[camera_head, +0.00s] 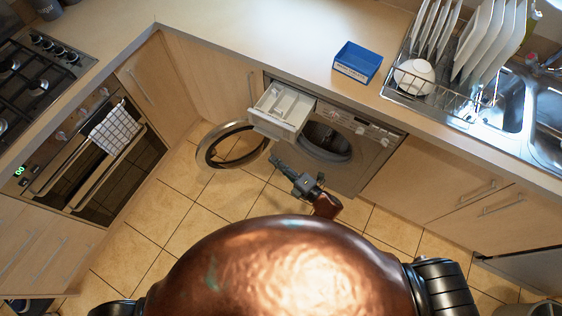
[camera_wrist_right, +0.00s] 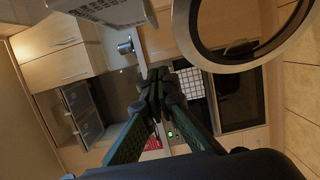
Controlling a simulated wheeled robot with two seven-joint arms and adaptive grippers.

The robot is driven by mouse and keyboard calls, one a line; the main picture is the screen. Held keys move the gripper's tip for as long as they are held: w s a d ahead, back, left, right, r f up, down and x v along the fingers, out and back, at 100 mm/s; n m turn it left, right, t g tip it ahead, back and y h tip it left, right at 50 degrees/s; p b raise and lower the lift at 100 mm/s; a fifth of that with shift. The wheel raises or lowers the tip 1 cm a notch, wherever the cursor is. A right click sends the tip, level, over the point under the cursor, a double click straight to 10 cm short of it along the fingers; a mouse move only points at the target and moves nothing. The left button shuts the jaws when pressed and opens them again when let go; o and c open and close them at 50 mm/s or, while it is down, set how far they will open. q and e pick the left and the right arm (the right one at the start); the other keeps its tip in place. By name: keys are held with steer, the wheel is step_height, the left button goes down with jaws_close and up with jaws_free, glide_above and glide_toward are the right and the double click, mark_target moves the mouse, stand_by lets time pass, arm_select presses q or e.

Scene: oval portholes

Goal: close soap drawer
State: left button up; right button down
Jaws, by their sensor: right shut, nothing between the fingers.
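The soap drawer (camera_head: 282,108) is a light grey tray with compartments, pulled out of the upper left of the washing machine (camera_head: 375,150). It also shows at the top left of the right wrist view (camera_wrist_right: 112,10). My right gripper (camera_head: 274,160) is in front of the machine, below the drawer and apart from it in the picture. Its fingers meet at the tips in the right wrist view (camera_wrist_right: 157,82), with nothing between them. My left gripper does not show.
The machine's round door (camera_head: 205,158) stands open below and left of the drawer. It also shows at the upper right of the right wrist view (camera_wrist_right: 182,42). A blue box (camera_head: 357,62) and a dish rack (camera_head: 440,92) are on the counter. The oven (camera_head: 100,150) is left.

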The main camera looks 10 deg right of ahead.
steer(key=w+a+b, duration=0.1)
steer(key=w, duration=0.7)
steer(key=shift+w+a, duration=0.2)
steer(key=shift+a, duration=0.15)
steer(key=shift+f, duration=0.1)
